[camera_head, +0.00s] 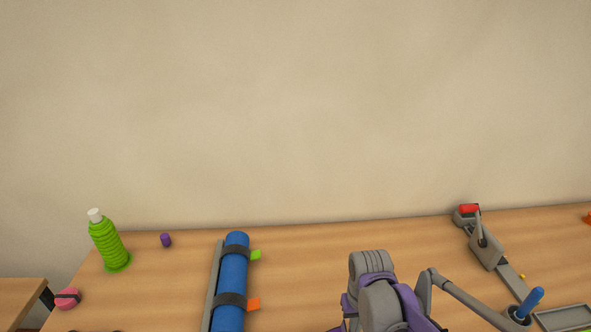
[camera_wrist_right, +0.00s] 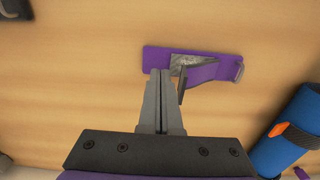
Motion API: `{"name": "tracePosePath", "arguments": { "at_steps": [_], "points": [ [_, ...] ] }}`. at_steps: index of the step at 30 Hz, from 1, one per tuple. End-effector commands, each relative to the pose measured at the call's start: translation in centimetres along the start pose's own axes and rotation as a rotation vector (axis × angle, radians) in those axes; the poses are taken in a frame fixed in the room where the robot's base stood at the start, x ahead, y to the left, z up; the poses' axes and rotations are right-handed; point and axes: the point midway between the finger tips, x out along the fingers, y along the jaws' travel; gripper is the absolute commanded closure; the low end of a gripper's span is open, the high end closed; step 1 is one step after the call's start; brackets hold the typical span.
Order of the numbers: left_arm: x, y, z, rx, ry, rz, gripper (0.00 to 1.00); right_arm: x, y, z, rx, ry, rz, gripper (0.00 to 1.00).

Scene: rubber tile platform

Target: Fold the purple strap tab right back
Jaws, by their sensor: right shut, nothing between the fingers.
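The purple strap (camera_wrist_right: 155,58) lies on the wooden table in the right wrist view, with a mottled grey patch (camera_wrist_right: 184,63) near its middle. A purple tab (camera_wrist_right: 206,72) stands out beside the patch and appears partly raised; a grey end piece (camera_wrist_right: 239,70) is at the right. My right gripper (camera_wrist_right: 161,72) is shut and empty, its tips at the strap's lower edge, just left of the tab. Whether they touch cannot be told. In the head view the strap and this gripper are hidden behind my arm. My left gripper is not in view.
A blue roll (camera_head: 232,272) with dark bands, a green tab (camera_head: 256,255) and an orange tab (camera_head: 253,304) lies left of my right arm. A green bottle (camera_head: 108,243), a purple cylinder (camera_head: 166,240) and a pink item (camera_head: 68,299) are farther left. A grey device (camera_head: 487,250) stands right.

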Motion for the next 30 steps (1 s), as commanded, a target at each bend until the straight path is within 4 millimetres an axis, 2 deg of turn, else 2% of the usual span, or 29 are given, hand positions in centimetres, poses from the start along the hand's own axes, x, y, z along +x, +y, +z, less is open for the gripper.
{"name": "tracePosePath", "arguments": {
  "at_steps": [12,30],
  "points": [
    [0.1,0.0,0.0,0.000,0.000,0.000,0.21,0.1,-0.1,0.0,0.000,0.000,0.000,1.00],
    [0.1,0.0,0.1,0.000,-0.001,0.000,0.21,0.1,-2.5,0.0,-0.002,0.000,0.000,1.00]
  ]
}}
